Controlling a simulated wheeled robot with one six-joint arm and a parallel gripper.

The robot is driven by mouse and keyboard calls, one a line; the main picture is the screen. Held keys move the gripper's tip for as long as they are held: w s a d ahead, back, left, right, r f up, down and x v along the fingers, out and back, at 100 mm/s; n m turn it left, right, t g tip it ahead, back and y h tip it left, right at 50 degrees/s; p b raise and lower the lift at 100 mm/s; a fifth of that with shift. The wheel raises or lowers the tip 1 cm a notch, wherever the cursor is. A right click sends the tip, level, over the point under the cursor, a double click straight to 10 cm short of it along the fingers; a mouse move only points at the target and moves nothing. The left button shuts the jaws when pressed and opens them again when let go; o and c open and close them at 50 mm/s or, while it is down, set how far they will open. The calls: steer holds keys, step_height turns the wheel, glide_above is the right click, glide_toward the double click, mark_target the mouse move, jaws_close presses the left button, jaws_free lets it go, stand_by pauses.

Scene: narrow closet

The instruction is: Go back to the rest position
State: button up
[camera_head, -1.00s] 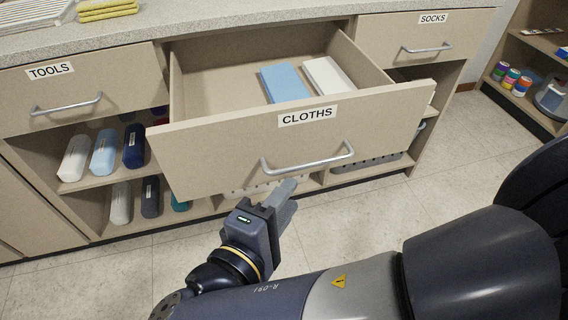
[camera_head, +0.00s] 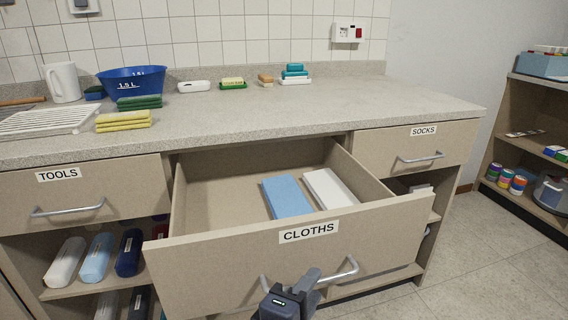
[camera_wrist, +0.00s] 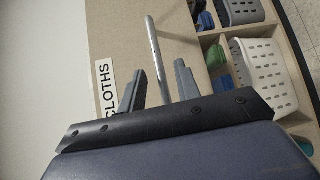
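The CLOTHS drawer (camera_head: 352,237) stands pulled open in the head view, with a folded blue cloth (camera_head: 286,197) and a folded white cloth (camera_head: 329,189) inside. My gripper (camera_head: 310,277) is in front of the drawer and overlaps its bar handle (camera_head: 343,274) in the picture. In the wrist view, the two fingers of my gripper (camera_wrist: 158,88) are spread apart. The handle (camera_wrist: 154,50) shows between them against the drawer front (camera_wrist: 115,30). I cannot tell whether it lies within the fingers or just beyond them. Nothing is held. Most of my arm is below the head view.
Counter (camera_head: 290,112) above holds a blue bowl (camera_head: 133,81), sponges, soaps and a white mug (camera_head: 63,83). The TOOLS drawer (camera_head: 110,190) and SOCKS drawer (camera_head: 440,142) are closed.

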steer(key=shift+b+x, duration=0.3)
steer(key=shift+x, duration=1.15)
